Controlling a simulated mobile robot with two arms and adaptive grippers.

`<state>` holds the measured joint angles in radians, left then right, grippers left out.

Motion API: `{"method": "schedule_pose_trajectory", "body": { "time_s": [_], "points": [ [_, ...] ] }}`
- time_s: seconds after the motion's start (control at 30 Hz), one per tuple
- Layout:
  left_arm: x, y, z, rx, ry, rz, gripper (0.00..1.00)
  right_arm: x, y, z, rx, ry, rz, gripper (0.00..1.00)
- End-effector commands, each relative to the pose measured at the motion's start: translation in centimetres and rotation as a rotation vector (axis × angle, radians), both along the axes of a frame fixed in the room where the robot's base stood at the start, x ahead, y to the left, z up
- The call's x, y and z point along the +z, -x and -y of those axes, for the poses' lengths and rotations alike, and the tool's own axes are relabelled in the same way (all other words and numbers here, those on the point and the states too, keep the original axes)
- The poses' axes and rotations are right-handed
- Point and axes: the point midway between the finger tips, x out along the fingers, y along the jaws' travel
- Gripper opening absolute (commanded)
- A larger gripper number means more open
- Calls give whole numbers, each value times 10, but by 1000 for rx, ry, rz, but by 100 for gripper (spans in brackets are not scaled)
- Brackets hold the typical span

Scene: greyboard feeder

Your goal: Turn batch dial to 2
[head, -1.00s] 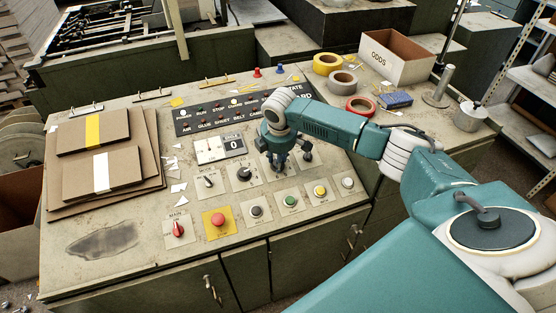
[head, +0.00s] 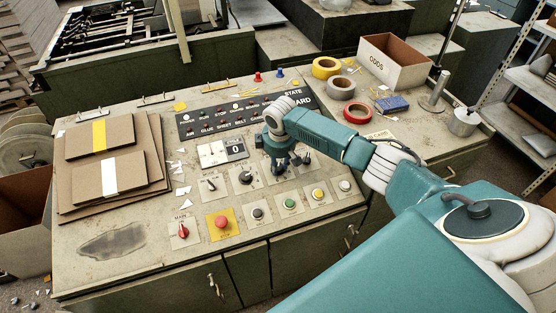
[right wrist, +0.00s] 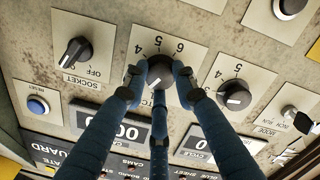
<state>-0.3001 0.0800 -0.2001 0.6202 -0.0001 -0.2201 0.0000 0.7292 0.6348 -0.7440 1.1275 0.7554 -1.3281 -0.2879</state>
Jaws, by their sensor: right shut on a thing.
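The batch dial (right wrist: 159,72) is a black knob on a pale plate in the right wrist view, with numbers such as 6, 5 and 4 above it. Its label is mostly covered by a finger. My right gripper (right wrist: 158,78) is shut on this knob, its fingers around it. The fingers hide part of the scale, so I cannot tell which number the knob points to. In the head view my right gripper (head: 280,164) is down on the panel and hides the dial. My left gripper is not in view.
A second numbered dial (right wrist: 235,95) and the socket knob (right wrist: 73,52) flank the held one. A counter showing 0 (head: 236,149) is close by. A red stop button (head: 222,222) sits on yellow nearer the front. Cardboard stacks (head: 108,178) lie left.

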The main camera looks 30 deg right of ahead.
Motion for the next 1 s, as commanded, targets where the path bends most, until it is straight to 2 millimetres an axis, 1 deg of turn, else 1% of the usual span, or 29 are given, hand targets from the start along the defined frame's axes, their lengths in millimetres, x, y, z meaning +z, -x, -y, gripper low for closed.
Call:
{"method": "schedule_pose_trajectory", "body": {
  "time_s": [0.03,0.1,0.33,0.87,0.9,1.0],
  "points": [
    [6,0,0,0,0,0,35,2,2,0,-30,-6,-4,1],
    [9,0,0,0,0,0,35,1,2,0,-68,-16,-2,1],
    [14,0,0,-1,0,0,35,0,2,1,-150,-35,4,1],
    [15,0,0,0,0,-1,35,-1,1,1,-178,-43,7,1],
    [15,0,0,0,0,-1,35,-1,1,1,-178,-43,7,29],
    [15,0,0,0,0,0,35,-1,1,1,-178,-43,7,46]
  ]
}}
